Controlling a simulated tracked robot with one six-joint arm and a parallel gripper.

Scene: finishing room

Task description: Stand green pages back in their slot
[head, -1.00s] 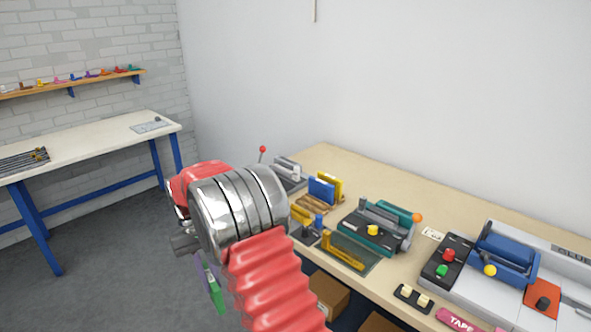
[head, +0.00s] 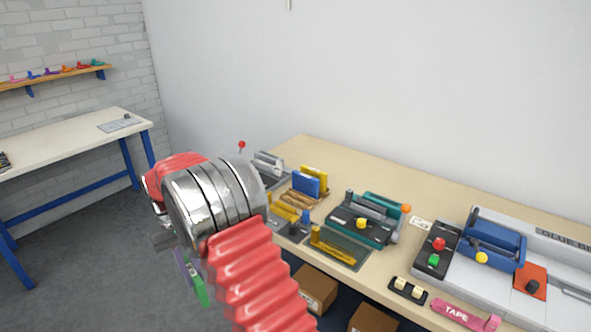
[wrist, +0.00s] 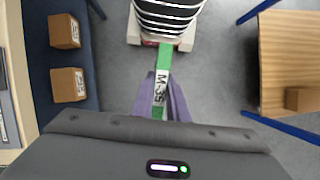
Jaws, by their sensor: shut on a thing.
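The green pages (wrist: 163,62) show in the wrist view as a narrow green strip with a white label reading M-35. My gripper (wrist: 162,98), with purple fingers, is shut on them, above the grey floor. In the head view the green pages (head: 198,284) hang beside my gripper (head: 183,267), below my wrist and left of the bench; my red arm hides part of this. On the bench, a blue block (head: 306,185) and a yellow block (head: 317,175) stand upright near a brown wooden piece (head: 302,198). I cannot tell which gap is the slot.
A blue-legged table (head: 75,135) stands far left. Open floor lies between.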

